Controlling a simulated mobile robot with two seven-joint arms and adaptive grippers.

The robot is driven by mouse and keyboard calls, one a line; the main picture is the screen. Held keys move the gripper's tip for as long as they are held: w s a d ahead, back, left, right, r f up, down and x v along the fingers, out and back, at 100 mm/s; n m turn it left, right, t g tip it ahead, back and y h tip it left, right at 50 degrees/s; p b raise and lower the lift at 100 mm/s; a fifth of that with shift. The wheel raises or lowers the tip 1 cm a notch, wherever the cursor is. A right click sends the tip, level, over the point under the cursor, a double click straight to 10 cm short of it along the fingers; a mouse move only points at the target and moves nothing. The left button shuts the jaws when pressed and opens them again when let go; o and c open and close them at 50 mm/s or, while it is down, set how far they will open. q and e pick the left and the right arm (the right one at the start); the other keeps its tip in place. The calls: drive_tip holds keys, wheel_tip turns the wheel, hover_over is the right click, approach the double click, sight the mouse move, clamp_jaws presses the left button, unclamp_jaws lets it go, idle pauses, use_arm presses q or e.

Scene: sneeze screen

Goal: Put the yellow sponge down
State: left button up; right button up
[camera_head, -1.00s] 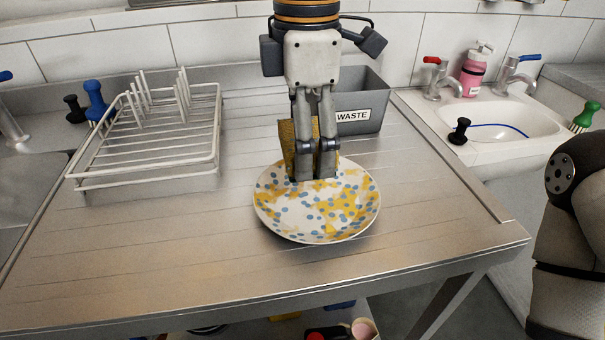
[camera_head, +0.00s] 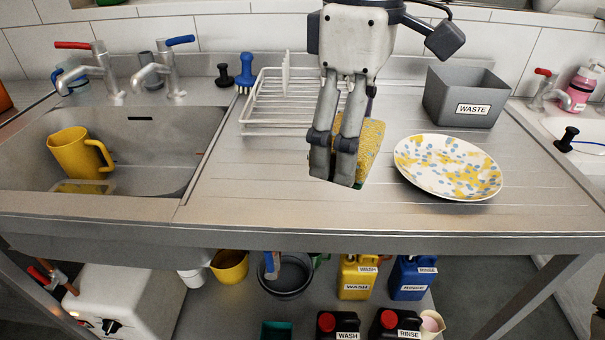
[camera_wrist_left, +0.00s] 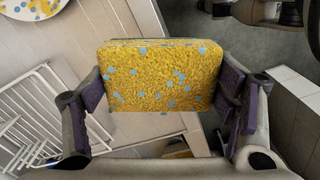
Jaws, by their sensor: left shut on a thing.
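The yellow sponge (camera_head: 371,146) has blue spots and is held by my left gripper (camera_head: 335,178), left of the plate in the head view. In the left wrist view the sponge (camera_wrist_left: 160,78) sits between the two purple-padded fingers of the left gripper (camera_wrist_left: 165,100). The gripper hides part of the sponge in the head view. The spotted plate (camera_head: 447,166) lies on the steel drainboard, apart from the sponge. My right gripper is in neither view.
A white dish rack (camera_head: 262,122) stands behind and left of the gripper. The sink (camera_head: 165,135) at left holds a yellow jug (camera_head: 78,153). A grey waste bin (camera_head: 432,96) stands behind the plate. The front drainboard (camera_head: 260,195) is clear. Labelled bottles (camera_head: 358,277) stand below.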

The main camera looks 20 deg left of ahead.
use_arm(q)
drive_tip(key=w+a+f, duration=0.3)
drive_tip(key=w+a, duration=0.1)
drive_tip(key=w, duration=0.1)
drive_tip(key=b, duration=0.1)
hover_over(314, 180)
wheel_tip(314, 180, down, 5)
drive_tip(key=shift+s+d+f, duration=0.1)
drive_tip(key=shift+s+f, duration=0.05)
drive_tip(key=f, duration=0.2)
drive_tip(key=shift+w+a+f, duration=0.2)
drive_tip(key=shift+f, duration=0.4)
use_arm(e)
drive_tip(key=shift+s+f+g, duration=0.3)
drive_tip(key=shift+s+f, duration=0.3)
use_arm(q)
drive_tip(key=shift+f, duration=0.2)
drive_tip(key=o, duration=1.2)
